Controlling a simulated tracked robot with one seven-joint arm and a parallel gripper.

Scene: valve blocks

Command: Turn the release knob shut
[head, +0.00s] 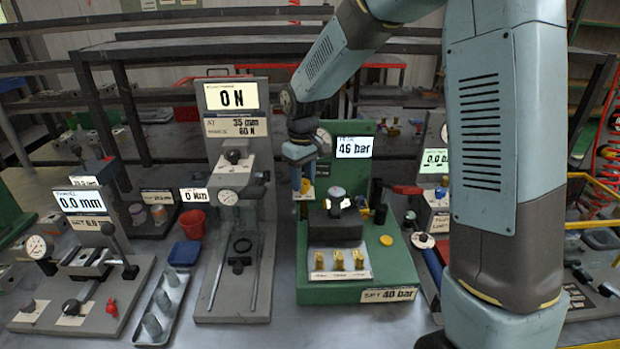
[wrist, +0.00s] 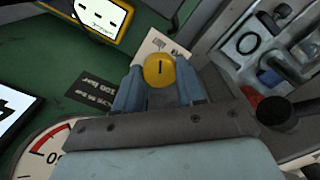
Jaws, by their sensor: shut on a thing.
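The release knob (wrist: 160,70) is a round yellow knob with a dark line on its face, seen in the wrist view. My gripper (wrist: 158,82) has its two blue-grey fingers shut on either side of it. In the head view my gripper (head: 303,193) points down at the left of the green valve stand (head: 285,262), with a bit of yellow between the fingers. The stand's display (head: 354,147) reads 46 bar, and its front label (head: 388,294) reads 40 bar. A pressure gauge (wrist: 45,152) shows partly in the wrist view.
A black block with a clear knob (head: 337,200) stands beside my gripper, and several brass pieces sit on a plate (head: 340,275) in front. A red lever (head: 407,190) is on the right.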

